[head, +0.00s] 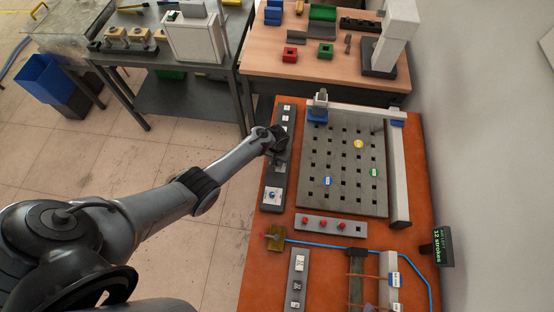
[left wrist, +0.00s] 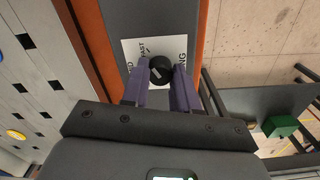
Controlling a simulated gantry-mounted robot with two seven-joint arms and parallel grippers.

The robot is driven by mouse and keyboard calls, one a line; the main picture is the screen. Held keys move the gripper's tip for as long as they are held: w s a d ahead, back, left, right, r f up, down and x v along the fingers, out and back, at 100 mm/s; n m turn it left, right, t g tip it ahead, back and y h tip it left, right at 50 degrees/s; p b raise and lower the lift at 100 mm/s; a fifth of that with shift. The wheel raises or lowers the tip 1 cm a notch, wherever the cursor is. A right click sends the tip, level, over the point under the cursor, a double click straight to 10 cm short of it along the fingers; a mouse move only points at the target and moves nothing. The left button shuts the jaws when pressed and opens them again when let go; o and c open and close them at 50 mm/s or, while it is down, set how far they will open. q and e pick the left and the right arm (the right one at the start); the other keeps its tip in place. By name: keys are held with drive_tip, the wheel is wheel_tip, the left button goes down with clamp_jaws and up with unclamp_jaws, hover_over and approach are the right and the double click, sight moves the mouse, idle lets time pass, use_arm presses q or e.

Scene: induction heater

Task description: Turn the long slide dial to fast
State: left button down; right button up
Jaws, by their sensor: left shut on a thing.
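The dial (left wrist: 161,68) is a round black knob with a light mark, on a white label plate (left wrist: 179,45) in the left wrist view. "FAST" is printed on the plate to the knob's upper left; other words are partly hidden by the fingers. My left gripper (left wrist: 163,84) is shut on the dial, with one purple finger on each side. In the head view my left gripper (head: 279,141) is over the upper part of the long dark control panel (head: 269,179) and hides the dial there. My right gripper is not in view.
A perforated grey plate (head: 345,190) with coloured discs lies right of the panel, beside a white gantry frame (head: 399,180). A small display (head: 443,247) stands at the right edge.

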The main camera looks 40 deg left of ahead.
sight(277, 162)
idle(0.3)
use_arm(q)
drive_tip(key=c, duration=0.9)
unclamp_jaws()
drive_tip(key=shift+o, duration=0.2)
drive_tip(key=shift+r, duration=0.55)
wheel_tip(277, 162, up, 10)
drive_tip(key=p, duration=0.2)
drive_tip(key=shift+p, duration=0.4)
drive_tip(key=shift+f, duration=0.15)
